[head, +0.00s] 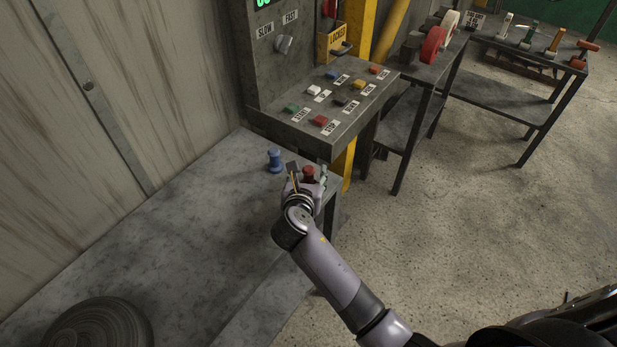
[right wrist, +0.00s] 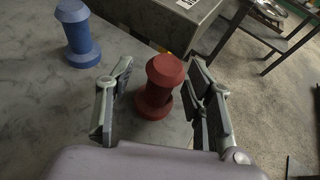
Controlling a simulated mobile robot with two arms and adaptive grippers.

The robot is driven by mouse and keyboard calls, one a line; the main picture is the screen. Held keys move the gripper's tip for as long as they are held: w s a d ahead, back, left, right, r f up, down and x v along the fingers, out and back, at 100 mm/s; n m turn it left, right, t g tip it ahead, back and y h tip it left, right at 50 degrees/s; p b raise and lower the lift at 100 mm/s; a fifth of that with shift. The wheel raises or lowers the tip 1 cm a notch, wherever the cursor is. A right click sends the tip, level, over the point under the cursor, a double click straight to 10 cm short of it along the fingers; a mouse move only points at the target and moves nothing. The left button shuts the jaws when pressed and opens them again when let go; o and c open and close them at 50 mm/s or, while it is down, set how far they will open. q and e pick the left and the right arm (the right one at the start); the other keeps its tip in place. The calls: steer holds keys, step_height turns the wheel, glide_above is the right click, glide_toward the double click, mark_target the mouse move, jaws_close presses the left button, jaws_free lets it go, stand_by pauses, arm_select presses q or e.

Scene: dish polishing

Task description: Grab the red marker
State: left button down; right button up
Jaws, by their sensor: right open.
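The red marker (right wrist: 160,86) is a spool-shaped piece standing upright near the corner of the grey worktable (head: 190,215). In the right wrist view it stands between the two fingers of my right gripper (right wrist: 160,105), with some space showing on both sides. The gripper is open. In the head view the red marker (head: 308,174) shows only its top, partly hidden by my right gripper (head: 300,182). A similar blue marker (head: 274,160) stands upright just to the left; it also shows in the right wrist view (right wrist: 78,36). My left gripper is not in view.
A control panel (head: 300,135) with several coloured buttons overhangs the table just behind the red marker. A dark round disc (head: 98,325) lies at the front left of the table. The middle of the tabletop is clear. Metal benches (head: 525,90) with wheels and tools stand at the back right.

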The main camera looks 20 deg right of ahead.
steer(key=shift+c, duration=0.3)
jaws_close()
stand_by(0.4)
